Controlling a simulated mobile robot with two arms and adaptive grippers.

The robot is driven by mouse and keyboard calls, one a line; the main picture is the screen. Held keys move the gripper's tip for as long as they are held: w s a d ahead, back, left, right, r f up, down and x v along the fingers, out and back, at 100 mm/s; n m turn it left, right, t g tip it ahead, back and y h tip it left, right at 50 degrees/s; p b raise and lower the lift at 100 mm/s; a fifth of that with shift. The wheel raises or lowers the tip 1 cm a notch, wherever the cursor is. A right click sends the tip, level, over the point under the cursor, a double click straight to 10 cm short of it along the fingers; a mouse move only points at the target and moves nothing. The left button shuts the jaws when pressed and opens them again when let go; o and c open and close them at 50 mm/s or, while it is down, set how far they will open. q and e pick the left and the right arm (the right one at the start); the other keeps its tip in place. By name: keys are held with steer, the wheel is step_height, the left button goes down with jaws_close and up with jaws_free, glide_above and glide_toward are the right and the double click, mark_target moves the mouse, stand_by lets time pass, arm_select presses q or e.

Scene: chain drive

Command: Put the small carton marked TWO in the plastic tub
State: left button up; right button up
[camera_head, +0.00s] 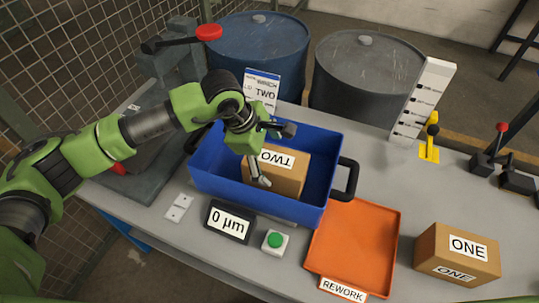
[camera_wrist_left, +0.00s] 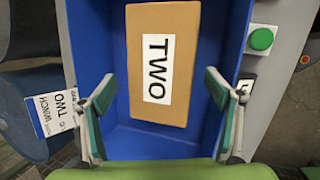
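The small carton marked TWO (camera_head: 285,176) is a brown box with a white label. It lies inside the blue plastic tub (camera_head: 262,205), towards its right half. My left gripper (camera_head: 268,152) is over the tub at the carton's left side, with its fingers spread. In the left wrist view the carton (camera_wrist_left: 163,95) shows between and beyond the open fingers of my left gripper (camera_wrist_left: 160,98), with gaps on both sides. Blue tub floor (camera_wrist_left: 150,143) shows around the carton. My right gripper is not in view.
An orange REWORK tray (camera_head: 354,245) and a carton marked ONE (camera_head: 456,254) are at the right. A 0 µm display (camera_head: 230,221) and green button (camera_head: 275,241) lie in front of the tub. Drums (camera_head: 365,80) stand behind the table. A white gauge board (camera_head: 422,98) stands back right.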

arm_select(q)
steer(key=shift+r, duration=0.2)
steer(key=b+v, duration=0.3)
steer(key=v, duration=0.8)
steer(key=shift+a+r+b, duration=0.15)
steer(key=shift+r+b, duration=0.2)
steer(key=shift+b, duration=0.05)
steer(key=shift+s+f, duration=0.1)
